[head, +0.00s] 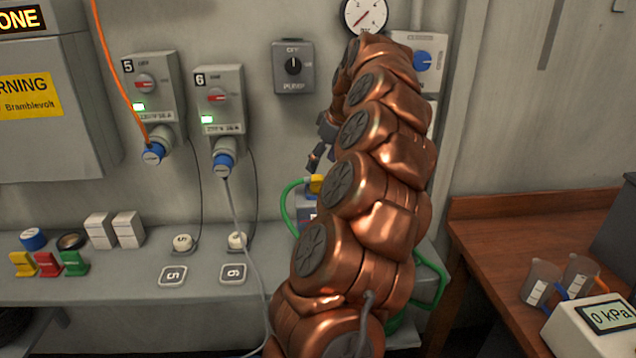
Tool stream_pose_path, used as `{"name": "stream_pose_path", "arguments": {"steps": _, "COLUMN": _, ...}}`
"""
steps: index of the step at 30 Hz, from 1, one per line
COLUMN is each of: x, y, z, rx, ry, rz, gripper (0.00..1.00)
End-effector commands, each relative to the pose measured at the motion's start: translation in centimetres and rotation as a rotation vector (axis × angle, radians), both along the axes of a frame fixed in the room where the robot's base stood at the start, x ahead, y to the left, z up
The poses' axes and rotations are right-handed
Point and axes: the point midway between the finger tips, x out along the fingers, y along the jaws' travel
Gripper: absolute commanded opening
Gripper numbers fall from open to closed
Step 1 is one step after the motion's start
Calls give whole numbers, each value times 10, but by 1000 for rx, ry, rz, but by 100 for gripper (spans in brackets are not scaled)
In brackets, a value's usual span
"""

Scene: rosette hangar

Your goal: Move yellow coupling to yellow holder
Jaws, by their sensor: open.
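The yellow coupling (316,184) shows as a small yellow piece at the top of a blue-grey unit on the bench, beside the end of a green hose (291,197). My arm hides part of it and of the unit. The yellow holder (22,264) stands at the far left of the bench, and I see nothing held in it. My gripper (314,162) is open just above the yellow coupling, with its dark fingers pointing down. My arm hides part of the gripper, and I cannot tell whether it touches the coupling.
A red holder (47,264) and a green holder (75,262) stand beside the yellow one. A grey cable (241,215) hangs from socket 6 (219,97) across the bench. A wooden table (500,235) with beakers is at the right.

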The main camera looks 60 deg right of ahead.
Motion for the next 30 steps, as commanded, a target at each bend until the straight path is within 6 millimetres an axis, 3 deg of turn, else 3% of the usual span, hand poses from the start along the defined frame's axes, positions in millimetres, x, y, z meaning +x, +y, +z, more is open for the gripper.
{"name": "stream_pose_path", "arguments": {"steps": 18, "x": 4, "y": -1, "z": -11, "rx": -1, "ry": -1, "rz": -1, "gripper": 71}}
{"name": "stream_pose_path", "arguments": {"steps": 30, "x": 16, "y": -2, "z": -46, "rx": -1, "ry": 1, "rz": 0, "gripper": 71}}
